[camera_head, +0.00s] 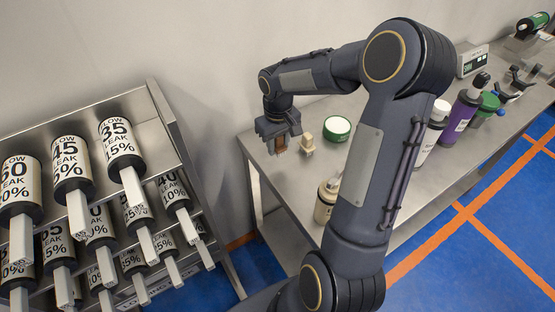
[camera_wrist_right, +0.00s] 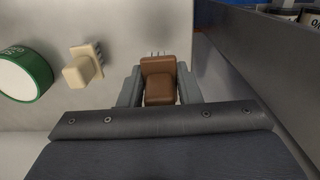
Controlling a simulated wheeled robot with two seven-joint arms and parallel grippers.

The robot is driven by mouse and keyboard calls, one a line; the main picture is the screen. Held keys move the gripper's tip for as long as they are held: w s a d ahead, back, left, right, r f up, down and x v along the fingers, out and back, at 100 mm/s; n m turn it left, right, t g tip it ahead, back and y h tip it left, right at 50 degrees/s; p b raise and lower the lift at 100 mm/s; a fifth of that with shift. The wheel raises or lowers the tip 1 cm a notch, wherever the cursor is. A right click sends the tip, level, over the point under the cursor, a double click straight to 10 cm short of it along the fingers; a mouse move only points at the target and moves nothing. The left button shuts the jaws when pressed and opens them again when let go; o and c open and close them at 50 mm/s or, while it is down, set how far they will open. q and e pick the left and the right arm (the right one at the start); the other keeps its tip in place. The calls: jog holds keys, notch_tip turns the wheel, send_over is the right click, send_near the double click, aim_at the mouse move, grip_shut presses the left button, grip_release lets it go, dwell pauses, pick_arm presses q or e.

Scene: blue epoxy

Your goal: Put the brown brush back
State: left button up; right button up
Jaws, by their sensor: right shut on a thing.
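The brown brush (camera_wrist_right: 159,88) is between the fingers of my right gripper (camera_wrist_right: 158,92) in the right wrist view, with its bristles at the far side. In the head view my right gripper (camera_head: 279,142) is shut on the brown brush (camera_head: 281,145), near the left end of the steel table (camera_head: 280,180). A cream brush (camera_head: 307,142) stands just right of the gripper; it also shows in the right wrist view (camera_wrist_right: 80,68). I cannot tell whether the brown brush touches the table. My left gripper is not in view.
A green-rimmed round container (camera_head: 337,128) sits right of the cream brush. A cream bottle (camera_head: 326,200) stands nearer, partly behind my arm. Bottles (camera_head: 462,112) and a scale (camera_head: 471,60) stand farther right. A rack (camera_head: 165,125) of labelled cylinders stands left of the table.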

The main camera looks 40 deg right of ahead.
aim_at(278, 165)
jog(key=shift+f, duration=3)
jog(key=shift+f, duration=0.2)
jog(key=o, duration=0.9)
jog(key=shift+r, duration=0.1)
jog(key=shift+r, duration=0.1)
